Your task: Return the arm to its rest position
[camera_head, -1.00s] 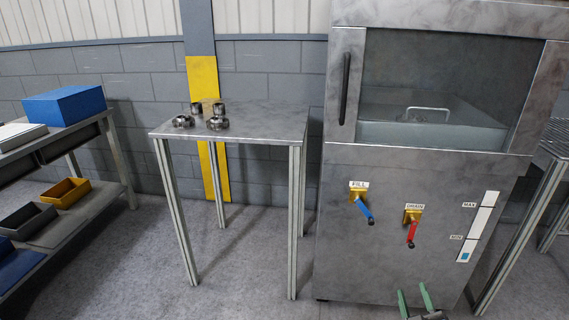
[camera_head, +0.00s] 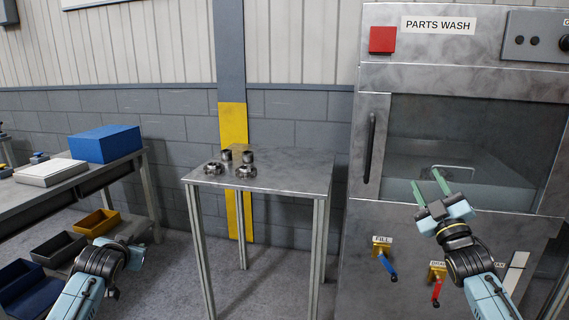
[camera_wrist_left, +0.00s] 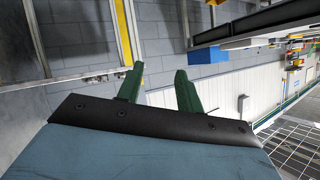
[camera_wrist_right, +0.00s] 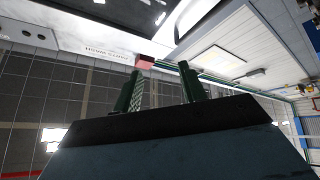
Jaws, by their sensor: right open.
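My right gripper (camera_head: 430,186) is raised in front of the parts wash machine (camera_head: 470,65), its two green fingers apart and empty. The fingers also show apart in the right wrist view (camera_wrist_right: 160,88), with nothing between them. My left arm comes in at the lower left of the head view, where its fingers cannot be made out. In the left wrist view the left gripper's (camera_wrist_left: 158,85) green fingers stand apart with nothing between them.
A metal table (camera_head: 290,175) holds several metal parts, including a ring (camera_head: 246,171). The machine has a blue fill lever (camera_head: 388,266) and a red drain lever (camera_head: 436,292). A bench at left carries a blue box (camera_head: 105,144). Floor shows between bench and table.

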